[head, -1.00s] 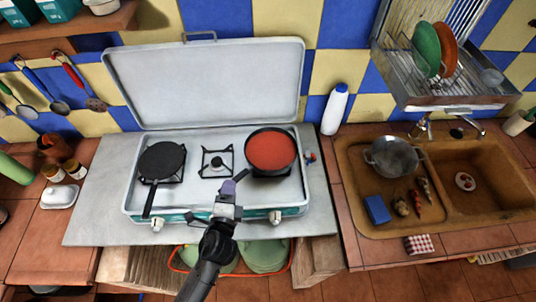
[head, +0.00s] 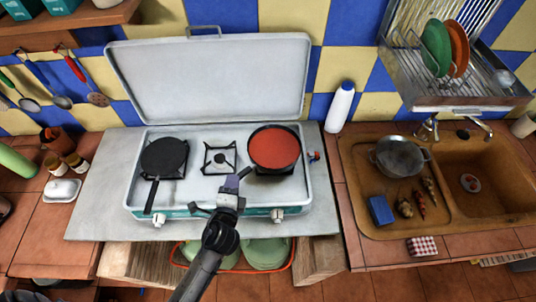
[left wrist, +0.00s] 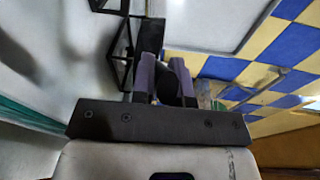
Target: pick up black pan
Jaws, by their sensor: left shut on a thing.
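A black pan (head: 164,157) with a flat dark surface lies on the stove's left burner, its handle pointing toward the front. A second pan (head: 274,148), black outside with a red inside, sits on or just above the right burner, its short black handle pointing front-left. My left gripper (head: 232,184) is at the end of that handle, shut on it. In the left wrist view, the gripper's two purple-grey fingers (left wrist: 168,78) close around a dark piece, the handle. The fingers partly hide the handle. My right gripper is not in view.
The stove (head: 205,202) has a raised lid (head: 210,80) behind it and a bare middle burner (head: 220,158). A white bottle (head: 340,108) stands to the right. The sink (head: 385,222) holds a pot (head: 400,155) and a blue sponge (head: 380,210).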

